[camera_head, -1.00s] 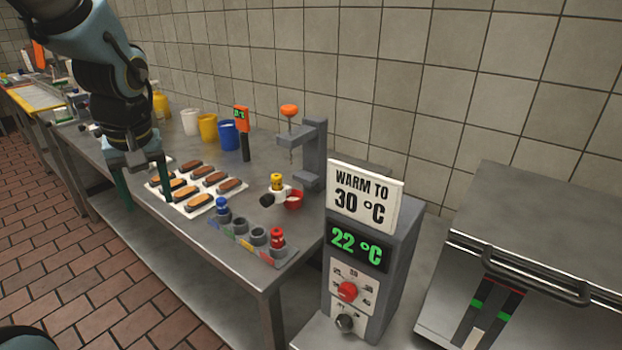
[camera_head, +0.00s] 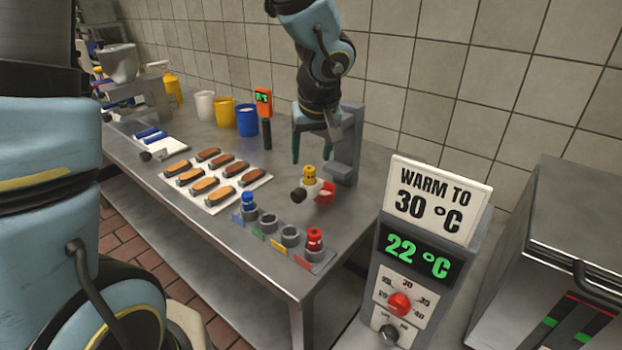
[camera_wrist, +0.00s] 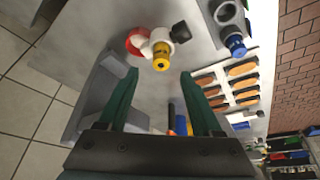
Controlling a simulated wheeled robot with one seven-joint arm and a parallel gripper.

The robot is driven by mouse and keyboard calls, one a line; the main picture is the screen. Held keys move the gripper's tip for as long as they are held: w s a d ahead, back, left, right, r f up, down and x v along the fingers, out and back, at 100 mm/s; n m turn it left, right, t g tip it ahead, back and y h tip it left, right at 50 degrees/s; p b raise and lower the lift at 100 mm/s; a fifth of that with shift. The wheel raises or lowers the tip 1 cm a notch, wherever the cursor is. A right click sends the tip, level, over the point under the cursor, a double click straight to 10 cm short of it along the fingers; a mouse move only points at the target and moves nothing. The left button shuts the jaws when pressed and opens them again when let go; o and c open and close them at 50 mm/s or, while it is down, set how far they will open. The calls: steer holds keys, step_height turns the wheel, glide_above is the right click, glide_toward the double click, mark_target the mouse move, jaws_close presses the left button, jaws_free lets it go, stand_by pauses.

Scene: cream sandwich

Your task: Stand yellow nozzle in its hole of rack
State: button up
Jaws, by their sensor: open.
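The rack (camera_head: 282,241) stands at the table's front right corner. It holds a blue nozzle (camera_head: 249,202) at its left end and a red nozzle (camera_head: 314,239) at its right end, with two empty grey holes between them. My gripper (camera_head: 311,162) is open and empty, behind and above the yellow nozzle, with its green fingers pointing down.
A grey stand (camera_head: 348,150) rises close beside my gripper. A white tray of eclairs (camera_head: 225,198) lies to the left. White, yellow and blue cups (camera_head: 247,122) and an orange thermometer (camera_head: 264,102) stand behind. The warming unit (camera_head: 420,260) stands at the right.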

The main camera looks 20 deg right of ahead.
mark_target(309, 168)
steer(key=shift+p+x, duration=0.4)
steer(key=shift+x, duration=2.35)
steer(key=shift+s+a, duration=0.1)
jaws_close()
